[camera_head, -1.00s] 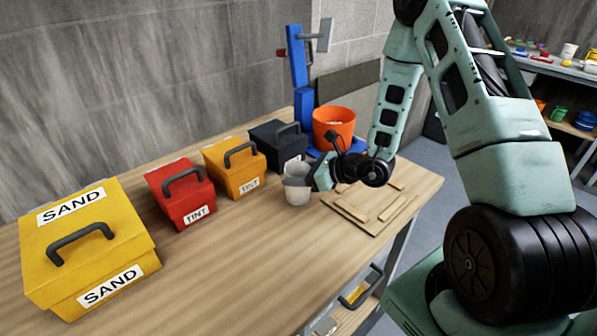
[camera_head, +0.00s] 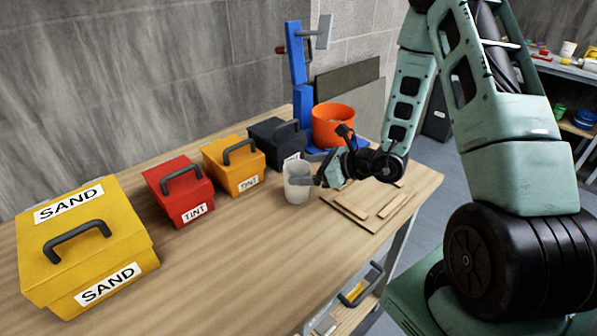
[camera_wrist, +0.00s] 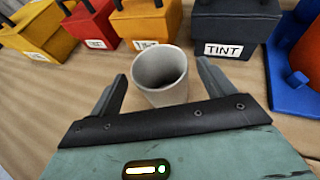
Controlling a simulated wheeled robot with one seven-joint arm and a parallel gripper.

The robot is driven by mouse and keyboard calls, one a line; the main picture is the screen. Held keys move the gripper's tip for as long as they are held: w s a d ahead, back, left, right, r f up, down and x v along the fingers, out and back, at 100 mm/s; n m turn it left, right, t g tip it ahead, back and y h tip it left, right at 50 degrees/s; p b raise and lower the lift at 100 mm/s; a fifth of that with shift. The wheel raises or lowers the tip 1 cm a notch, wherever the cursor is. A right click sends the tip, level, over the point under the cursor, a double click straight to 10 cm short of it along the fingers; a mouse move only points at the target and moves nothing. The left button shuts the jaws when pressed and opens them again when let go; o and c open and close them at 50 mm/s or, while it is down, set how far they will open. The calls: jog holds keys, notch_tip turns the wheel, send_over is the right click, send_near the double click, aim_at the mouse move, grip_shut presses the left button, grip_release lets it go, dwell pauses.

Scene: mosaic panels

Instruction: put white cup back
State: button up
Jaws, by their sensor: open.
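The white cup (camera_head: 297,184) stands upright on the wooden workbench, in front of the dark tint box. It looks pale grey and empty in the wrist view (camera_wrist: 160,75). My gripper (camera_head: 307,181) is beside the cup, on its right in the head view. In the wrist view my open gripper (camera_wrist: 163,80) has one finger on each side of the cup, with gaps visible between fingers and cup. The lower part of the cup is partly hidden by the gripper body in the wrist view.
Behind the cup stand a red tint box (camera_head: 179,192), an orange box (camera_head: 234,164), a dark box (camera_head: 277,143) and an orange bucket (camera_head: 333,126) by a blue stand (camera_head: 299,75). A yellow sand box (camera_head: 85,245) is left. A wooden panel (camera_head: 365,208) lies right. The front bench is clear.

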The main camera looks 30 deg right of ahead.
jog(key=b+v, duration=0.1)
jog(key=v, duration=0.8)
jog(key=s+a+r+n+g+y, duration=0.2)
jog(key=s+a+n+g, duration=0.35)
jog(key=a+n, duration=0.35)
jog(key=s+a+r+n+g+y, duration=0.2)
jog(key=s+a+r+n+g, duration=0.3)
jog(key=a, duration=0.6)
jog(key=s+a+n+h, duration=0.3)
jog(key=s+n+h, duration=0.2)
jog(key=n, duration=0.6)
jog(key=s+a+n+h, duration=0.3)
jog(key=s+n+h, duration=0.2)
jog(key=n, duration=0.7)
jog(key=shift+r+g+h, duration=0.2)
jog(key=shift+g+h, duration=0.15)
jog(key=shift+h, duration=0.05)
jog(key=shift+a, duration=0.15)
